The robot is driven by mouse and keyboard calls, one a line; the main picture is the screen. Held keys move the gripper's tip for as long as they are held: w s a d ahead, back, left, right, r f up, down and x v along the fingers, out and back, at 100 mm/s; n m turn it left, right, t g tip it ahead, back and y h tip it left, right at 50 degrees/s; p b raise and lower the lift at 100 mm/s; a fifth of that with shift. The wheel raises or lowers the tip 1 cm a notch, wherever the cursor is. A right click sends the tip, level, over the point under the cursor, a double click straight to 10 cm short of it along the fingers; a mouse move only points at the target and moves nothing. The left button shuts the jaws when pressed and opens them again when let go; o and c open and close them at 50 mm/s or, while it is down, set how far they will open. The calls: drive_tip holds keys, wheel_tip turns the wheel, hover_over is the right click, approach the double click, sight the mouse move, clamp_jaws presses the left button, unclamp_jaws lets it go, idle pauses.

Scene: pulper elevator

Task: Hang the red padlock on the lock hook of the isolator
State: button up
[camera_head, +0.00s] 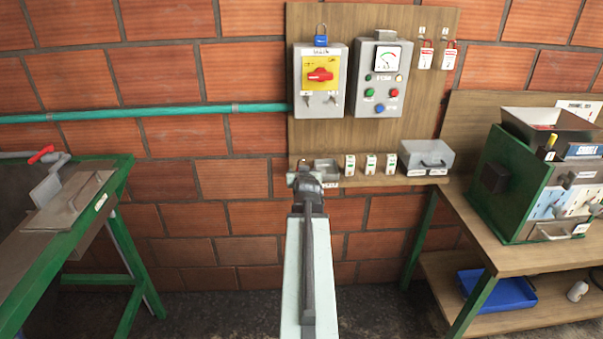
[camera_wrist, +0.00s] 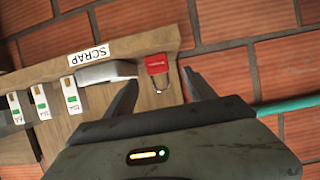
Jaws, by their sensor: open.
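The red padlock (camera_wrist: 157,64) is on the end of the wooden ledge in the wrist view, its shackle toward my gripper. My gripper (camera_wrist: 160,77) is open, with one finger on each side of the padlock and a visible gap to each. In the head view my gripper (camera_head: 305,180) is at the ledge's left end and largely hides the padlock. The isolator (camera_head: 320,105) is a grey box on the board above, with a yellow plate and a red rotary handle (camera_head: 320,75). A blue padlock (camera_head: 321,37) is at its top. I cannot make out which part is the lock hook.
A control box (camera_head: 380,80) is right of the isolator. Red-and-white tags (camera_head: 426,57) hang farther right. Green-framed benches stand on both sides.

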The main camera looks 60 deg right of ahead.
drive_tip(key=b+x, duration=0.1)
drive_tip(key=x, duration=0.3)
drive_tip(key=shift+w+a+f, duration=0.1)
drive_tip(key=shift+a+f, duration=0.05)
drive_tip(key=b+x, duration=0.1)
drive_tip(key=x, duration=0.3)
drive_tip(key=shift+d, duration=0.2)
drive_tip(key=shift+s+a, duration=0.1)
drive_tip(key=shift+s, duration=0.15)
clamp_jaws()
